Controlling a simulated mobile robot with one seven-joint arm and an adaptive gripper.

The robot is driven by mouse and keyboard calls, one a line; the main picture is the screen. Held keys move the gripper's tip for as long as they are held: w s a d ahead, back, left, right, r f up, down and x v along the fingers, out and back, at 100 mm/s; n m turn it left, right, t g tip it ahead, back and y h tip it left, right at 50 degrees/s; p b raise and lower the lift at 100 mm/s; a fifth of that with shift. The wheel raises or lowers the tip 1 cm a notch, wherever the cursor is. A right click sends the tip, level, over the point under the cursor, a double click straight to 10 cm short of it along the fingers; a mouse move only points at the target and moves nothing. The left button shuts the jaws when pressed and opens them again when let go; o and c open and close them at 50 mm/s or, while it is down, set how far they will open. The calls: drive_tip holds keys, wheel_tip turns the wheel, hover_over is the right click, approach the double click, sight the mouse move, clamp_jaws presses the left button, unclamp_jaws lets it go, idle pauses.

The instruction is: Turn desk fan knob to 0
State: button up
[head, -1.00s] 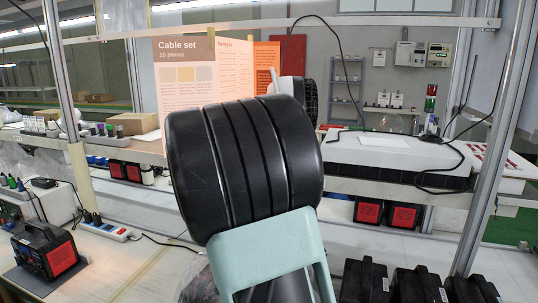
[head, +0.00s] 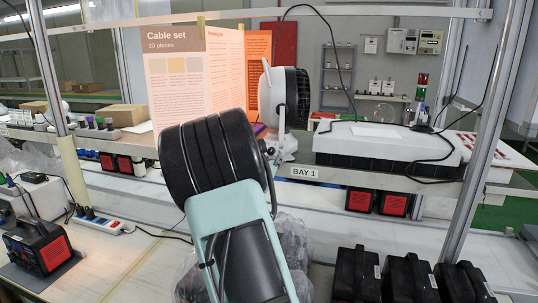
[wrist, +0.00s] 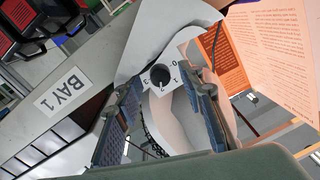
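The white desk fan (head: 284,100) with a dark grille stands on the shelf behind the BAY 1 label in the head view. Its base (wrist: 146,40) fills the upper middle of the wrist view. A round dark knob (wrist: 160,75) sits on the base, with numbers around it; 0 is at its upper right. The knob's pale mark is on its lower side, apparently towards 2. My gripper (wrist: 160,80) is open, its two blue-grey padded fingers on either side of the knob in the picture. I cannot tell whether they touch it. In the head view, my arm mostly hides the gripper.
The Cable set board (head: 178,85) and an orange sheet (head: 257,62) stand left of the fan, close to the right finger in the wrist view. A white box-like unit (head: 385,146) with a black cable is at the right. Black cases (head: 408,280) stand in front below.

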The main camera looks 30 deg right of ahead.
drive_tip(key=shift+c, duration=0.2)
clamp_jaws()
drive_tip(key=shift+n, duration=0.8)
drive_tip(key=shift+o, duration=0.2)
unclamp_jaws()
drive_tip(key=v, duration=1.2)
drive_tip(key=shift+r, duration=0.1)
drive_tip(key=shift+c, duration=0.2)
